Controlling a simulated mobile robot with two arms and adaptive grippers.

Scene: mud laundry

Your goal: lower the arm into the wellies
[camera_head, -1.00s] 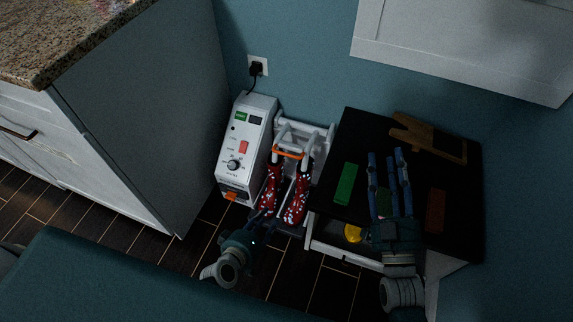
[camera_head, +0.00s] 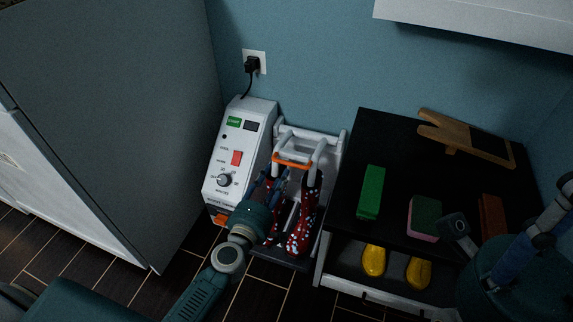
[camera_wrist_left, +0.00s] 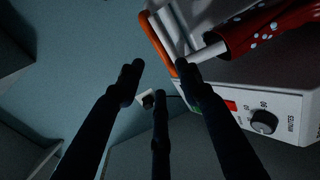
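Two red wellies with white spots (camera_head: 304,220) stand in the boot dryer; the left one is partly hidden by my gripper. Above them is the dryer's raised white arm (camera_head: 316,152) with an orange bar (camera_head: 292,161) across its front. My left gripper (camera_head: 276,180) is just below and left of the orange bar, fingers upward. In the left wrist view its fingers are apart with nothing between them. There the orange bar (camera_wrist_left: 158,42) lies just beyond the right finger; contact cannot be told. My right gripper (camera_head: 505,278) is partly in view at the right, its fingers unclear.
The white control box (camera_head: 236,160) stands left of the wellies, plugged into a wall socket (camera_head: 254,61). A black-topped cabinet (camera_head: 350,215) at right bears a green block (camera_head: 370,192), a sponge (camera_head: 424,218) and a wooden piece (camera_head: 460,137). A tall grey panel (camera_head: 110,120) stands left.

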